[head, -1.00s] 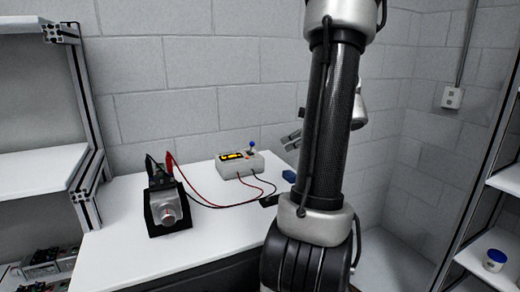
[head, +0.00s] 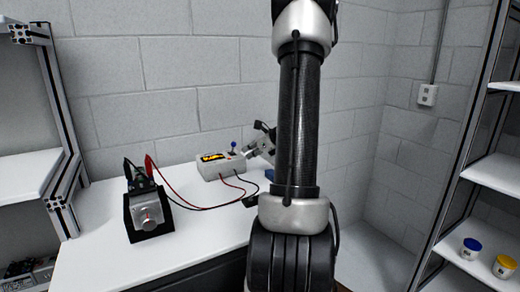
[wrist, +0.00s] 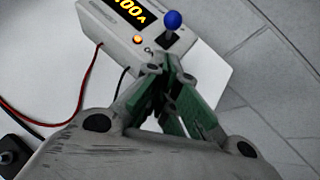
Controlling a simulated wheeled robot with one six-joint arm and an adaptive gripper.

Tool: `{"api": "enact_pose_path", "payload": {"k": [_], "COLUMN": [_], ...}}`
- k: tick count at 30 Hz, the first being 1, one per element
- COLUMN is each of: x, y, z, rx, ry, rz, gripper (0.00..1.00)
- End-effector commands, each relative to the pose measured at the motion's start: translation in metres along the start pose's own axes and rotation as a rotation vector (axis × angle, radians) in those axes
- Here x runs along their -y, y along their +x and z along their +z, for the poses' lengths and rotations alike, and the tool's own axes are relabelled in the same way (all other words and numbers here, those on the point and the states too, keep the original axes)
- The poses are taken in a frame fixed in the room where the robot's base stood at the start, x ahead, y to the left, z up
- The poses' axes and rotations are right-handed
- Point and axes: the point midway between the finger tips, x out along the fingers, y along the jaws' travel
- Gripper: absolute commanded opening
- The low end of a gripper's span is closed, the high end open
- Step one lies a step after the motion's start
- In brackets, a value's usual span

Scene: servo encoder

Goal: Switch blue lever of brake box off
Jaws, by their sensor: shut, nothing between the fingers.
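The brake box (head: 222,170) is a white box on the table with a lit yellow display. Its blue lever (head: 233,145) stands up at the right end of its top. In the wrist view the box (wrist: 200,50) shows a glowing orange light beside the blue ball of the lever (wrist: 173,19). My gripper (wrist: 165,66) is shut and empty, its tips by the lever end of the box, just below the lever in the picture. I cannot tell whether they touch the box. In the head view my gripper (head: 250,151) is just right of the lever, partly hidden by my arm.
A motor unit in a black stand (head: 149,213) sits on the white table (head: 205,240), left of the box. Red and black cables run between them. Shelves stand at both sides.

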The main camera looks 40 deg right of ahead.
Motion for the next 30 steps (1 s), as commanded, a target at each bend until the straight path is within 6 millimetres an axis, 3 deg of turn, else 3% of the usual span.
{"api": "enact_pose_path", "payload": {"k": [8,30], "x": [0.000,0.001], "y": [0.018,0.019], "z": [0.020,0.026], "rx": [0.001,-0.047], "ry": [-0.003,0.015], "rz": [0.000,0.017], "gripper": [0.00,0.00]}}
